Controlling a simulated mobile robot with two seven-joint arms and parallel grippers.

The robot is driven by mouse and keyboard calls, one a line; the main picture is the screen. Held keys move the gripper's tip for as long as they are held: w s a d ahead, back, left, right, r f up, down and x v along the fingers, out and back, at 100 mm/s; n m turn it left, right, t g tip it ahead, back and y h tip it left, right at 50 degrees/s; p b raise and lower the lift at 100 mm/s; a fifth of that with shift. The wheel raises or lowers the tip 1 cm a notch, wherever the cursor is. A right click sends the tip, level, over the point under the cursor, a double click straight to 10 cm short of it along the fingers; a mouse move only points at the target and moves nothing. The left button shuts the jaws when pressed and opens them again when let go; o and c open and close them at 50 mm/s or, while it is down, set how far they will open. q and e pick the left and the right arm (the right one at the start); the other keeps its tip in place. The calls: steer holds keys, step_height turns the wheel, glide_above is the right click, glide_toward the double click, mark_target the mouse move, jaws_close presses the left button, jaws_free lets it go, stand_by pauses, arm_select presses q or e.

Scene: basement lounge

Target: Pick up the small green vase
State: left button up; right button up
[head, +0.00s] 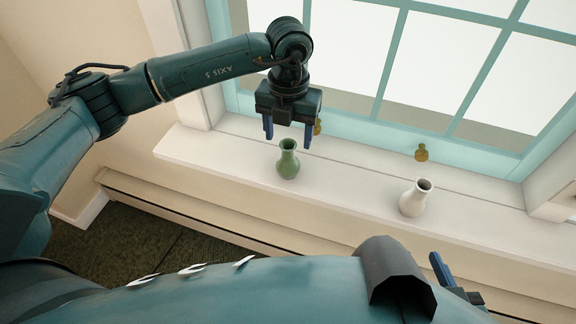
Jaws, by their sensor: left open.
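The small green vase (288,163) stands upright on the white windowsill, left of the window's middle. My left gripper (288,136) is open, its two blue fingers pointing down, and appears just above and behind the vase's mouth in the head view. Its fingers hold nothing, and I cannot tell the exact gap to the vase. My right gripper (456,275) shows only partly at the lower right, with a blue finger visible past my own arm; the rest is hidden.
A white vase (414,198) stands on the windowsill (345,195) to the right of the green one. The teal window frame (390,60) with brass-coloured latches (421,153) rises behind. The sill between the vases is clear. A wall (110,35) lies at the left.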

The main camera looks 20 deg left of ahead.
mark_target(288, 157)
arm_select(q)
step_height(288, 157, down, 8)
steer(key=shift+w+b, duration=0.1)
steer(key=shift+b, duration=0.25)
steer(key=c, duration=1.1)
steer(key=shift+c, duration=0.2)
